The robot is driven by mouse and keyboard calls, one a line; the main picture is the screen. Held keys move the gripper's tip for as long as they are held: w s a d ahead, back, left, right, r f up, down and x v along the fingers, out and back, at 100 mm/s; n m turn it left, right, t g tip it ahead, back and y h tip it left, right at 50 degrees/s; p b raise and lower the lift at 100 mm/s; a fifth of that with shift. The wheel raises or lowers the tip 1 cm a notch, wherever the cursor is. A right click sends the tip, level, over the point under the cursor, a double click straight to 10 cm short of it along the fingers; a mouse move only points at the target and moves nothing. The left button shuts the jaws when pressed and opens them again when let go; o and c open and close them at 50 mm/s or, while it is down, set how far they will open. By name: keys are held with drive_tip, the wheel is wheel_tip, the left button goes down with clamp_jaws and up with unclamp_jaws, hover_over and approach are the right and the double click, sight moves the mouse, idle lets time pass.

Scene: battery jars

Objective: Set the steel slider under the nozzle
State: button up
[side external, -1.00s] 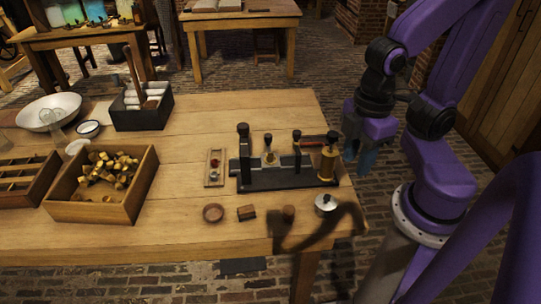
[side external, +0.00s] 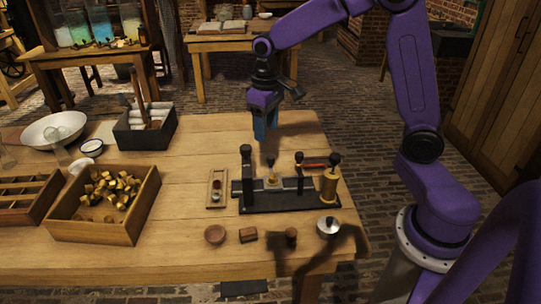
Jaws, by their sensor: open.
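The black-based apparatus (side external: 290,200) stands on the table right of centre, with dark uprights and a brass cylinder at its right end. A small dark-knobbed part that looks like the nozzle (side external: 270,163) points down between the uprights, above a small pale brassy piece. A grey steel bar, seemingly the slider (side external: 236,188), shows low at the left upright and sticks out to its left. Its exact position under the nozzle is hard to tell. My gripper (side external: 265,133) points down with blue fingers, open and empty, above and behind the apparatus. The finger gap is hard to see.
A small wooden tray (side external: 217,201) lies left of the apparatus. A crate of brass pieces (side external: 68,228) and a black box (side external: 122,140) are further left.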

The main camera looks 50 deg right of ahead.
sight(270, 157)
drive_tip(key=w+d+f+m, duration=0.2)
drive_tip(key=w+d, duration=0.3)
drive_tip(key=d, duration=0.1)
drive_tip(key=w+d+f+m, duration=0.2)
drive_tip(key=w+d+m, duration=0.15)
drive_tip(key=d, duration=0.25)
drive_tip(key=shift+n, duration=0.45)
drive_tip(key=f, duration=1.7)
drive_tip(key=shift+w+d, duration=0.15)
drive_tip(key=shift+w, duration=0.1)
